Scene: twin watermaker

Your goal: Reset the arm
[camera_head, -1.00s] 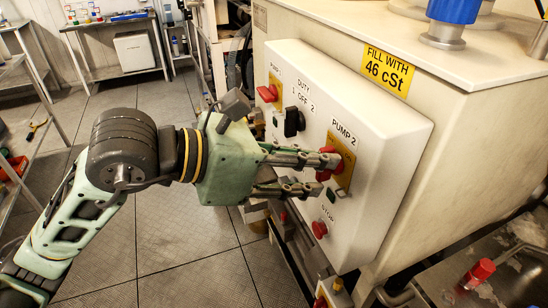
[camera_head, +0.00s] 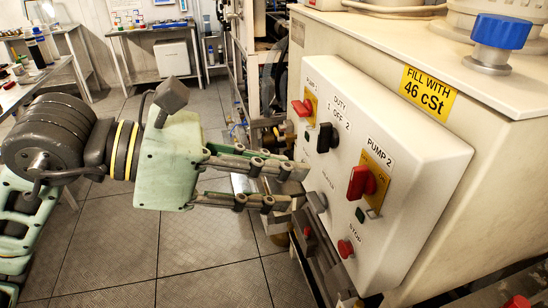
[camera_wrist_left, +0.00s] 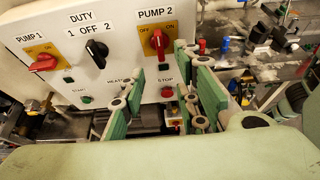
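My left gripper (camera_head: 298,187) is open and empty, its two fingers pointing at the white control panel (camera_head: 420,165) from its left side. In the left wrist view its fingers (camera_wrist_left: 160,100) stand apart with nothing between them. The red PUMP 2 switch (camera_head: 361,183) is on a yellow plate, right of the fingertips and apart from them; it also shows in the left wrist view (camera_wrist_left: 159,40). The red PUMP 1 switch (camera_head: 302,108) and the black DUTY switch (camera_head: 326,138) are above the fingertips. My right gripper is not in view.
A red stop button (camera_head: 345,248) is low on the panel. A blue cap (camera_head: 501,31) stands on the cabinet top. Shelves and a bench (camera_head: 150,28) line the back. The tiled floor (camera_head: 110,235) left of the panel is clear.

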